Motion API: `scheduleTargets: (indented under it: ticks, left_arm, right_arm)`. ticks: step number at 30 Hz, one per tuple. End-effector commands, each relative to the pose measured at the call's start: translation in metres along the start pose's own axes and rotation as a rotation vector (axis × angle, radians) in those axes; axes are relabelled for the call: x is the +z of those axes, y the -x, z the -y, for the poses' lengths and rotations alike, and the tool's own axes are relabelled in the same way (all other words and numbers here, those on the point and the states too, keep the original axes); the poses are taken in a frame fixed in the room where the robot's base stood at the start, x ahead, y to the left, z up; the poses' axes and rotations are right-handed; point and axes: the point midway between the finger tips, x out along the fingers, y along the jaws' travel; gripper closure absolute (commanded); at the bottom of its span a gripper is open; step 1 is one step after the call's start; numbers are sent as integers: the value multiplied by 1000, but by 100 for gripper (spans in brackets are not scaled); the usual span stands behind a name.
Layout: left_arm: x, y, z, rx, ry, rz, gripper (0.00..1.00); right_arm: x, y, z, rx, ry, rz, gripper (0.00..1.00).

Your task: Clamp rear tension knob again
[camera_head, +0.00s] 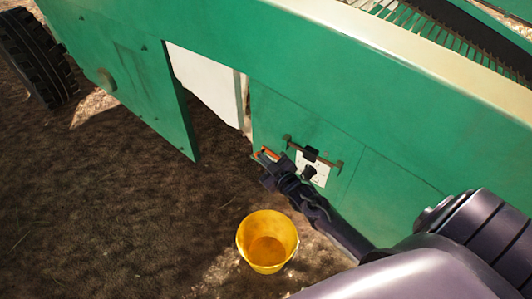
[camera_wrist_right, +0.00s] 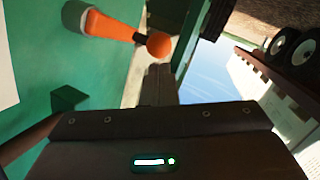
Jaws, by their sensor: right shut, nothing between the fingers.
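An orange handle (camera_head: 268,151) sits on the side of the green machine, by my right gripper (camera_head: 263,157). In the right wrist view the orange handle (camera_wrist_right: 112,26) has a wide end, a thin stem and an orange ball (camera_wrist_right: 158,44) at its tip. My right gripper (camera_wrist_right: 160,85) is shut and empty there, its fingertips just below the ball in the picture. I cannot tell whether they touch it. A dark round knob (camera_head: 309,172) stands on a white plate (camera_head: 320,178) right of the gripper. I cannot tell which is the rear tension knob. My left gripper is out of view.
The green machine wall (camera_head: 290,105) runs across the view, with a hanging green panel (camera_head: 155,85) at left. A dark bar (camera_head: 313,154) lies above the white plate. A yellow bucket (camera_head: 267,240) stands on the soil below. Open ground lies to the left.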

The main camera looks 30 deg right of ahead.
Motion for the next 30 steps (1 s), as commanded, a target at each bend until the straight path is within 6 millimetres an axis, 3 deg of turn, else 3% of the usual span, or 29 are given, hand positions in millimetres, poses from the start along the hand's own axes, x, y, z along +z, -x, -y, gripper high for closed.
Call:
scheduleTargets:
  ticks: [6,30]
  left_arm:
    - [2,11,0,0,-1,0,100]
    - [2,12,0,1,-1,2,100]
  right_arm:
    - [1,-6,3,-13,13,34,100]
    - [5,-10,6,-12,11,32,100]
